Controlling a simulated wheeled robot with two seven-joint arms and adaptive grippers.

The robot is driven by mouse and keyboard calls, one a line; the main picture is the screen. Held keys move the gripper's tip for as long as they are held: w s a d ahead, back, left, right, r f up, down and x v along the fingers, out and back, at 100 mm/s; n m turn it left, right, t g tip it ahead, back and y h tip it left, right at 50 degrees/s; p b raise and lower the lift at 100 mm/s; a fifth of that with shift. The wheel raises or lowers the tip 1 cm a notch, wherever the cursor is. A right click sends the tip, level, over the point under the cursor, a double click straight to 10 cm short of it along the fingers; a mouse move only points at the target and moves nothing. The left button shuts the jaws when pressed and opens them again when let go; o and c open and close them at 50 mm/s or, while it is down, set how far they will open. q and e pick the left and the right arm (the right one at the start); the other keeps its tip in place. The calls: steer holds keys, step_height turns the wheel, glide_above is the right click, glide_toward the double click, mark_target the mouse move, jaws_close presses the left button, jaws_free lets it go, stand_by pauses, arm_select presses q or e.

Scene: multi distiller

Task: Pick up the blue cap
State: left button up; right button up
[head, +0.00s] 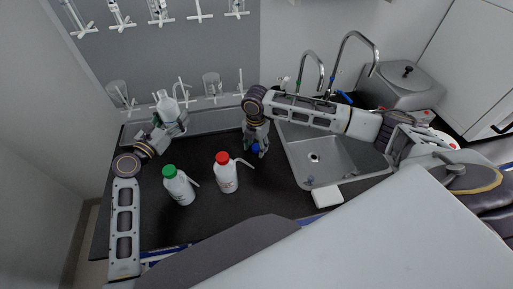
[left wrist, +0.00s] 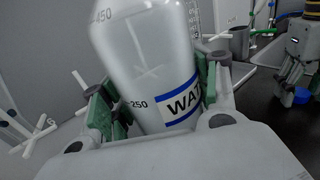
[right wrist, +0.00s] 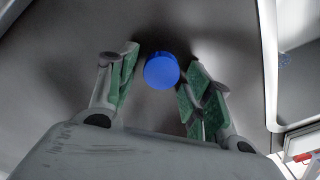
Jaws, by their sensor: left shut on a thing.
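The blue cap (head: 255,148) lies on the dark counter. In the right wrist view the blue cap (right wrist: 161,70) is round and sits between and just beyond the fingertips. My right gripper (head: 259,146) points down over it. Its fingers (right wrist: 160,85) are apart, with gaps on both sides of the cap. My left gripper (head: 166,124) is shut on a white bottle (head: 167,104). In the left wrist view this bottle (left wrist: 150,60) carries a blue-edged label and volume marks, and it is tilted between the green finger pads. The blue cap (left wrist: 301,95) also shows there under my right gripper.
A green-capped bottle (head: 180,187) and a red-capped bottle (head: 226,174) stand on the counter to the left. A sink (head: 345,165) with taps is at the right, with a white block (head: 327,197) by its front edge. A pegboard (head: 160,50) rises behind.

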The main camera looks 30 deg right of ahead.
arm_select(q)
steer(key=shift+r, duration=0.1)
arm_select(e)
steer(key=c, duration=0.4)
steer(key=shift+r, duration=5)
arm_select(q)
steer(key=shift+r, duration=0.1)
arm_select(e)
steer(key=shift+r, duration=0.25)
arm_select(q)
steer(key=shift+r+p, duration=4.3)
steer(key=shift+p, duration=0.1)
arm_select(e)
step_height(320, 180, up, 9)
glide_above(256, 147)
steer(key=shift+f, duration=0.2)
arm_select(q)
steer(key=shift+r+p, duration=0.5)
steer(key=shift+p, duration=0.05)
arm_select(e)
steer(key=shift+r, duration=0.5)
arm_select(q)
steer(key=shift+f, duration=0.1)
arm_select(e)
steer(key=shift+s+f, duration=0.1)
